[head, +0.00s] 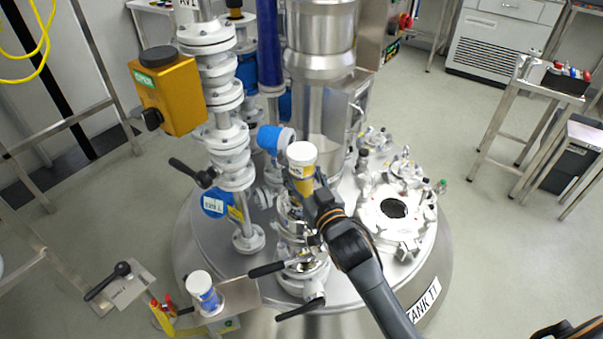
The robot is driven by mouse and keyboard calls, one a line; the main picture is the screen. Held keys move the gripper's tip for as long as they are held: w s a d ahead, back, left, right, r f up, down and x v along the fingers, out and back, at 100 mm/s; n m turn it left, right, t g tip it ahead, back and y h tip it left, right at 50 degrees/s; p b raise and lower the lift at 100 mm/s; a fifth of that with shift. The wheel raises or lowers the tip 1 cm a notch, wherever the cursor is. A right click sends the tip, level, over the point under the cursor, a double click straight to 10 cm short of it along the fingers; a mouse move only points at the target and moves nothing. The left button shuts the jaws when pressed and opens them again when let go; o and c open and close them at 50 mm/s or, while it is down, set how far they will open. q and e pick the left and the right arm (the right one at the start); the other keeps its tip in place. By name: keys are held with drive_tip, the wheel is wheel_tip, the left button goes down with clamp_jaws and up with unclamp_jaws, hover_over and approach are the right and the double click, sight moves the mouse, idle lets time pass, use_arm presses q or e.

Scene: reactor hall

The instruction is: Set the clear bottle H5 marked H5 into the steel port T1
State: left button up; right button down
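A bottle (301,167) with a white cap and a yellowish body is upright at the middle of the head view. I cannot read a mark on it. My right gripper (312,196) is at its lower right side and appears shut on it; the fingers are partly hidden. The bottle is above a steel valve stack (292,232); I cannot tell if they touch. The steel tank lid (345,285) carries a flanged port (394,208) with a dark round opening, right of the gripper. My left gripper is out of view.
Another white-capped bottle (205,293) with a blue label stands on a steel plate at the front left. A tall flanged pipe (225,110) with an orange actuator (168,92) rises left of the gripper. A steel column (320,60) stands behind. Black valve handles stick out in front.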

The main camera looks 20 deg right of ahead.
drive_tip(key=shift+f+b, duration=0.35)
drive_tip(key=shift+f, duration=0.25)
drive_tip(key=shift+f, duration=0.35)
drive_tip(key=shift+s+f+b, duration=0.1)
drive_tip(key=shift+f+b, duration=0.2)
drive_tip(key=shift+b, duration=0.05)
